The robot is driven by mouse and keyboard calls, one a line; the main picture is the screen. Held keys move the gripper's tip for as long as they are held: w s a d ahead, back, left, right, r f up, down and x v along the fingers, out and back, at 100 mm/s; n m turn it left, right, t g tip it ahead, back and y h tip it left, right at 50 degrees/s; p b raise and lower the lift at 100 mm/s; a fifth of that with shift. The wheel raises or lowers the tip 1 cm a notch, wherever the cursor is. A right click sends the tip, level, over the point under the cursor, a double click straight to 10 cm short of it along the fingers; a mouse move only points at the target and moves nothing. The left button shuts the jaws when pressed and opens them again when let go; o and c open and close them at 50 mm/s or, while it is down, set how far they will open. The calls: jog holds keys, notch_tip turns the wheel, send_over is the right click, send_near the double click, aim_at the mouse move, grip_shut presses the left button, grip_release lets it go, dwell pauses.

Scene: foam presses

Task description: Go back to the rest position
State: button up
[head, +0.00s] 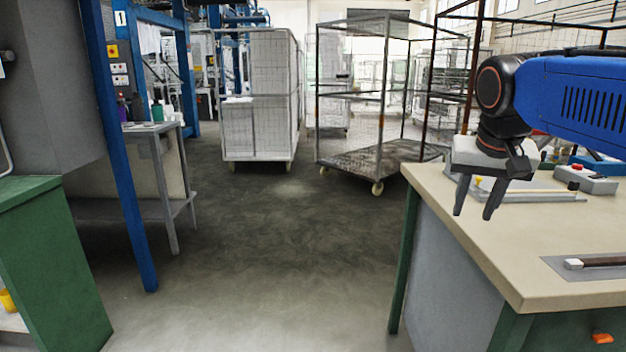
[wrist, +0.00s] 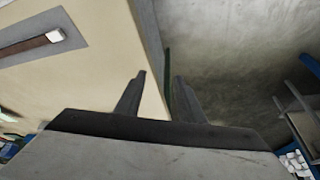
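My gripper (head: 473,212) hangs at the end of my blue arm, above the left edge of the beige worktop (head: 485,238). Its two dark fingers point down and stand apart with nothing between them. In the wrist view my gripper (wrist: 160,82) also shows both fingers spread and empty. The worktop edge (wrist: 150,50) and the grey floor (wrist: 215,45) lie beneath them.
A tool with a pale end (head: 574,264) lies in a grey recess on the worktop. A grey box with a red button (head: 592,180) stands farther back. Wheeled cage trolleys (head: 375,160) stand behind. A blue post (head: 122,150) rises at left. Floor between is clear.

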jog(key=s+a+f+n, duration=0.1)
jog(key=s+f+n, duration=0.1)
jog(key=s+f, duration=0.6)
jog(key=s+a+f+n+y, duration=0.1)
jog(key=s+f+n, duration=0.1)
jog(key=s+f, duration=0.7)
jog(key=shift+a+f, duration=0.25)
jog(key=shift+f, duration=2.35)
